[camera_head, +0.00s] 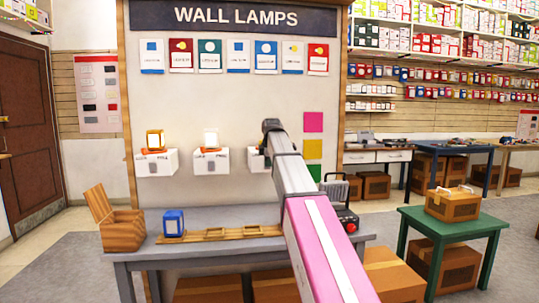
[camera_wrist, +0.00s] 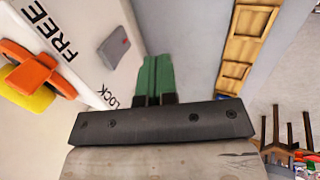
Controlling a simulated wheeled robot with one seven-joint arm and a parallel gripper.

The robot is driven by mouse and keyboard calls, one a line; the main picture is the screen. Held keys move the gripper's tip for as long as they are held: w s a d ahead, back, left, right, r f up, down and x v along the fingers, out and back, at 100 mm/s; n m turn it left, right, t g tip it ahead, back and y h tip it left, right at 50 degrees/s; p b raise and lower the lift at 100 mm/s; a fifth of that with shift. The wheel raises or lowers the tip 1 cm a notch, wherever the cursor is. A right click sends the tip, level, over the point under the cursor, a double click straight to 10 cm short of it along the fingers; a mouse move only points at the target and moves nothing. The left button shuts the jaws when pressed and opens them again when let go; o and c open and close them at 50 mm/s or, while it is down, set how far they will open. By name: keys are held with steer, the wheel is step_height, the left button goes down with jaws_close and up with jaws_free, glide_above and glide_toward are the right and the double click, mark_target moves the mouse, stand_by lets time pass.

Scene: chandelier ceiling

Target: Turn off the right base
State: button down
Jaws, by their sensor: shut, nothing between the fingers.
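Three white bases are on the lamp wall in the head view: the left base (camera_head: 152,168) under an amber lamp (camera_head: 155,141), the middle base (camera_head: 205,168) under a bright lamp (camera_head: 211,139), and the right base (camera_head: 254,160), largely hidden behind my arm. My gripper (camera_wrist: 155,68), with green fingers, is shut and empty, beside this face; contact cannot be told.
A green table (camera_head: 455,227) with a wooden box (camera_head: 452,206) stands at right. Brown boxes are under the tables.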

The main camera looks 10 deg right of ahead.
steer(key=shift+w, duration=2.15)
steer(key=shift+w+r, duration=0.1)
steer(key=shift+w, duration=0.25)
steer(key=shift+r, duration=0.1)
steer(key=shift+r, duration=0.7)
steer(key=shift+s, duration=0.1)
